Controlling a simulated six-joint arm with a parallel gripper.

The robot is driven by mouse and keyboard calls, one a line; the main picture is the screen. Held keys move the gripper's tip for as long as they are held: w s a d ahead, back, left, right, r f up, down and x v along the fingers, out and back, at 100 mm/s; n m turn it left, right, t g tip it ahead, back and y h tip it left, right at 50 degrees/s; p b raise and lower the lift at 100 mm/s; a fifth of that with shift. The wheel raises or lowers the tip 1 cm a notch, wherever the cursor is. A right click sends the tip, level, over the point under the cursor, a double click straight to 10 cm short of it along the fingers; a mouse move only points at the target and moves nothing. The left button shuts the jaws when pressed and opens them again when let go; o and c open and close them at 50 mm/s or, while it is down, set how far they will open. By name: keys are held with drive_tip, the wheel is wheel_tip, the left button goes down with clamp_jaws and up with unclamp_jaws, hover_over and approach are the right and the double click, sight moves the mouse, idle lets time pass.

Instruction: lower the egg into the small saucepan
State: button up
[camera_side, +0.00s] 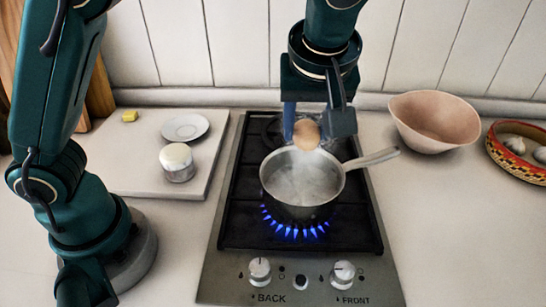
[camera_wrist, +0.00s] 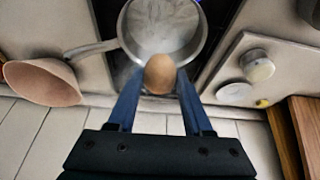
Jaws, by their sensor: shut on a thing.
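The brown egg (camera_side: 306,134) is held between the blue fingers of my gripper (camera_side: 308,130). In the wrist view the egg (camera_wrist: 160,73) sits between the fingertips of my gripper (camera_wrist: 160,80). The small saucepan (camera_side: 301,184) stands on the lit front burner, its handle pointing right. It holds steaming water. The egg is above the pan's back rim in the side view, apart from the water. In the wrist view the saucepan (camera_wrist: 161,28) lies just beyond the egg, which overlaps its near rim. The far side of the egg is hidden.
Blue flames (camera_side: 290,229) burn under the pan on the two-burner hob (camera_side: 230,258). A pink bowl (camera_side: 435,122) and a patterned basket (camera_side: 515,165) of garlic stand right. Left, a board (camera_side: 130,180) bears a saucer (camera_side: 185,127), a lidded pot (camera_side: 178,162) and a yellow piece (camera_side: 129,116).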

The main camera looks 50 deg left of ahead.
wheel_tip(320, 180, down, 6)
idle(1.1)
drive_tip(key=shift+f, duration=2.9)
idle(1.5)
drive_tip(key=o, duration=0.9)
